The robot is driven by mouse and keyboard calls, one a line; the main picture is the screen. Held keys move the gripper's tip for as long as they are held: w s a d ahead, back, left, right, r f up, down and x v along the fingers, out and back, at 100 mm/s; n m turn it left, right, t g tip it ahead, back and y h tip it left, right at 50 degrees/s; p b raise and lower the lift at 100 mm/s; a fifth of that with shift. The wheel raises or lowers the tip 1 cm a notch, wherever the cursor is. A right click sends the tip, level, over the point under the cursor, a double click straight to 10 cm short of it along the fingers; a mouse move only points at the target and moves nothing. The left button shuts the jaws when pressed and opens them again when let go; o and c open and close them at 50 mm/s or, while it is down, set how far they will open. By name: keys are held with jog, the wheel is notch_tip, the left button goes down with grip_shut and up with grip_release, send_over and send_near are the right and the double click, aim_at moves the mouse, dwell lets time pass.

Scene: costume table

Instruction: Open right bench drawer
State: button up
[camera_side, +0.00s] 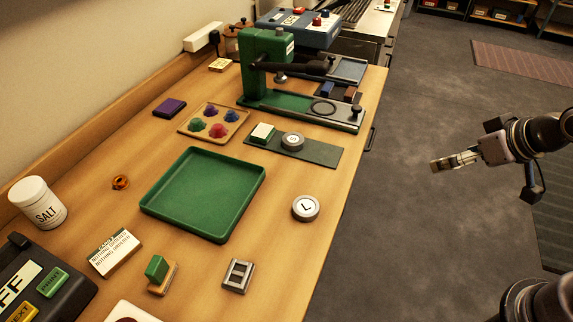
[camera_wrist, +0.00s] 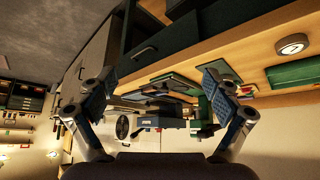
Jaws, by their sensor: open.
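My gripper (camera_side: 440,164) hangs over the floor to the right of the bench, clear of it. In the wrist view its two padded fingers (camera_wrist: 160,95) are wide apart with nothing held. The bench (camera_side: 336,206) has its front edge facing my arm. A dark handle (camera_side: 371,139) shows at that edge near the green press. I cannot tell which drawer is the right one; most of the bench front is hidden in the side view.
The grey floor (camera_side: 410,220) between bench and arm is clear.

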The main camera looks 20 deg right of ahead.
jog(key=shift+w+r, duration=0.15)
jog(key=shift+w, duration=0.1)
jog(key=c, duration=0.5)
jog(key=w, duration=0.2)
jog(key=shift+w+d+r+n, duration=0.1)
jog(key=shift+w+r+n, duration=0.2)
jog(key=shift+n, duration=0.1)
grip_shut()
jog(key=n+g+y, duration=0.1)
jog(key=n+y, duration=0.5)
jog(key=n, duration=0.2)
send_over(370, 143)
jog(key=s+d, duration=0.5)
notch_tip(370, 143, down, 15)
jog(key=x, duration=1)
jog(key=shift+w+a+r, duration=0.1)
jog(key=shift+w, duration=0.05)
